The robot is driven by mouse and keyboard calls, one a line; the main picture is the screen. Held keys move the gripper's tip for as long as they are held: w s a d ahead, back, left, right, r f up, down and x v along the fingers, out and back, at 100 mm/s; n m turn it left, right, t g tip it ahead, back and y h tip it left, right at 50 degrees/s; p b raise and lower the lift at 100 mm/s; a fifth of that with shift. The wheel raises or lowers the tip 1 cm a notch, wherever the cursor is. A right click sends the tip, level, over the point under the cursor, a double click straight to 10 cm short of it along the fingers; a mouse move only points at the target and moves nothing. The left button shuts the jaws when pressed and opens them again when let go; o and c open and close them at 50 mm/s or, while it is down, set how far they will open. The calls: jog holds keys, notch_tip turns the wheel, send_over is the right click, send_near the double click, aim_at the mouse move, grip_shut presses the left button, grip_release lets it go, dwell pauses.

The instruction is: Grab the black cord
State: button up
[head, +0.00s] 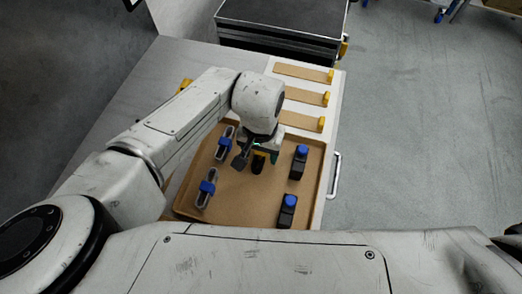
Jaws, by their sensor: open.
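My gripper (258,153) is open and hangs over the middle of a brown tray (238,206), below the white wrist. A small black and yellow object (258,164) shows under it, between or just beyond the fingers; I cannot tell whether they touch it. I cannot make out a clear black cord. It may be small, or hidden by my gripper and wrist. Two black pieces with blue tops stand in the tray on the right, one farther back (297,168) and one nearer (287,215).
Two grey pieces with blue parts, one farther (223,146) and one nearer (205,193), lie on the tray's left side. Several tan strips with yellow ends (303,74) lie behind the tray. A dark-topped cabinet (280,20) stands beyond.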

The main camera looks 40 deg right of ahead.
jog(key=shift+f, duration=0.15)
jog(key=c, duration=1.1)
